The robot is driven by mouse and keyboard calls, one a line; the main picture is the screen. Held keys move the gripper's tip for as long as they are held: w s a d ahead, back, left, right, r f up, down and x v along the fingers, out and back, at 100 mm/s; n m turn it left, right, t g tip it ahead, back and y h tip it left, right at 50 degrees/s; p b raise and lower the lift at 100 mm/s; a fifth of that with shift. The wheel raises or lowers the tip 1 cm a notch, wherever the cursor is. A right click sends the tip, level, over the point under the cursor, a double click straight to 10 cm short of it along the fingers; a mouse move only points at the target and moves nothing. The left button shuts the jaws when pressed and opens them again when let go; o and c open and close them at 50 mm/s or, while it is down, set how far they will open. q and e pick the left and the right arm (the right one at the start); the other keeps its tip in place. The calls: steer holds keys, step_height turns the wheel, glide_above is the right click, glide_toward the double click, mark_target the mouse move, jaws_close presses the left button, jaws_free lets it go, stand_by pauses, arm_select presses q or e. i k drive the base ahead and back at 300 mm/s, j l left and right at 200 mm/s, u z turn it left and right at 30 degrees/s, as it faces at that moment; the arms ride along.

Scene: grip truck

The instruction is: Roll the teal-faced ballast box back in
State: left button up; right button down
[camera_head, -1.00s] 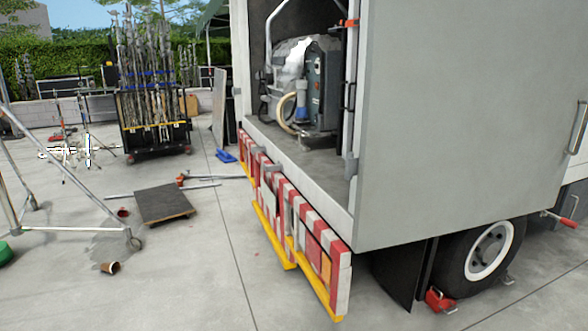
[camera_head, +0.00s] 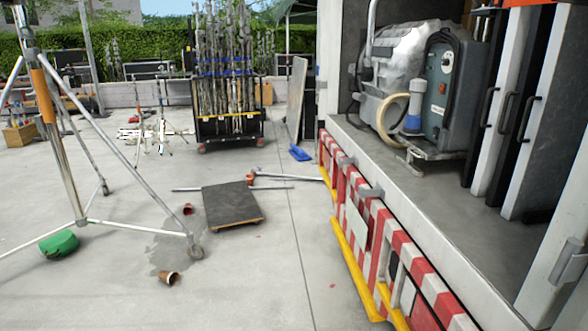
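Neither of my grippers is in view.
A dark flat board (camera_head: 232,203) lies on the concrete, with metal poles behind it. A tripod stand (camera_head: 75,130) is at left, by a green bag (camera_head: 59,244). Spilled cups (camera_head: 169,277) lie near a wet patch. A stand cart (camera_head: 228,125) is farther back.

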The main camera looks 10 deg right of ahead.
mark_target(452, 113)
steer(key=i+j+z, duration=0.1)
steer(key=i, duration=1.6)
